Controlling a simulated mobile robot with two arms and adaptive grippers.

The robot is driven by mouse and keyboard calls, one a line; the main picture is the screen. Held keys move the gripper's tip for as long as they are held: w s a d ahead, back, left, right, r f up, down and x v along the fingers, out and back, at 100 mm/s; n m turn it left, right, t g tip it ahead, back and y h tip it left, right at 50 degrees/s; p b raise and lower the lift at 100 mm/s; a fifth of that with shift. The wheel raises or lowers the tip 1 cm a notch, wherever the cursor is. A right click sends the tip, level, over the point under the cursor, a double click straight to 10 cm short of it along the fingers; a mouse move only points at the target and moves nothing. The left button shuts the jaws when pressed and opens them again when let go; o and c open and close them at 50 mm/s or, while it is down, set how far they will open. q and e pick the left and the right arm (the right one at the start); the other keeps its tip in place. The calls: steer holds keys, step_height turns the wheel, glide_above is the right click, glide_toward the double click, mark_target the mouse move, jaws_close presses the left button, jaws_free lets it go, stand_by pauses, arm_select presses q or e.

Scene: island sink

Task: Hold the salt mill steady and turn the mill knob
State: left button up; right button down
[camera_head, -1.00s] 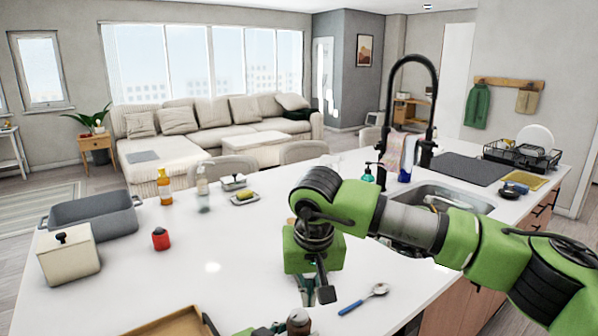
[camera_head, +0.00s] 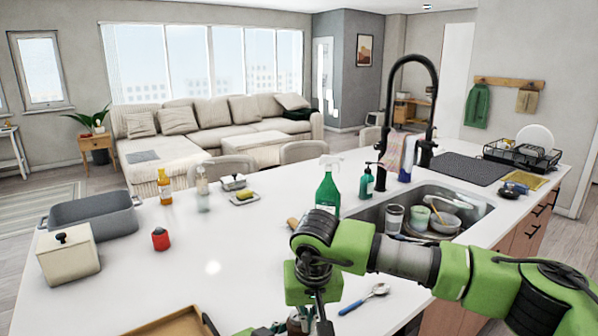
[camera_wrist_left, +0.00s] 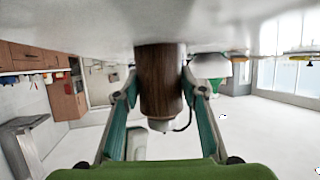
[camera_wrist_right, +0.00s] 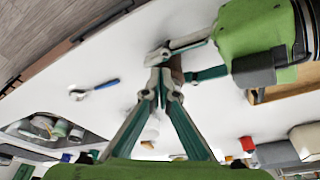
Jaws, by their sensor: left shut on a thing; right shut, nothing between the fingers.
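The salt mill is a dark brown wooden cylinder (camera_wrist_left: 161,82), seen between the fingers of my left gripper (camera_wrist_left: 160,90) in the left wrist view. The left gripper is shut on its body. In the right wrist view, my right gripper (camera_wrist_right: 158,85) is shut with nothing between its fingers. Its tips are close by the brown mill (camera_wrist_right: 176,66), beside the left gripper's fingers; whether they touch the mill is unclear. In the head view the right gripper (camera_head: 303,318) is at the bottom edge and hides most of the mill.
A spoon (camera_head: 365,299) lies just right of the right gripper. A wooden tray (camera_head: 170,325) is at the bottom left. Behind the right arm are a green spray bottle (camera_head: 327,190) and a sink (camera_head: 470,202) holding dishes. The counter's left middle is mostly clear.

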mark_target(294, 323)
steer(key=shift+w+a, duration=0.15)
steer(key=shift+w, duration=0.05)
stand_by(0.6)
steer(key=shift+s+a, duration=0.1)
steer(key=shift+a, duration=1.05)
arm_select(q)
steer(key=shift+s+d, duration=0.1)
arm_select(e)
steer(key=shift+a, duration=0.15)
steer(key=shift+s+a, duration=0.1)
steer(key=shift+s, duration=0.25)
steer(key=w+v, duration=0.1)
steer(key=v, duration=0.4)
steer(key=shift+r, duration=0.55)
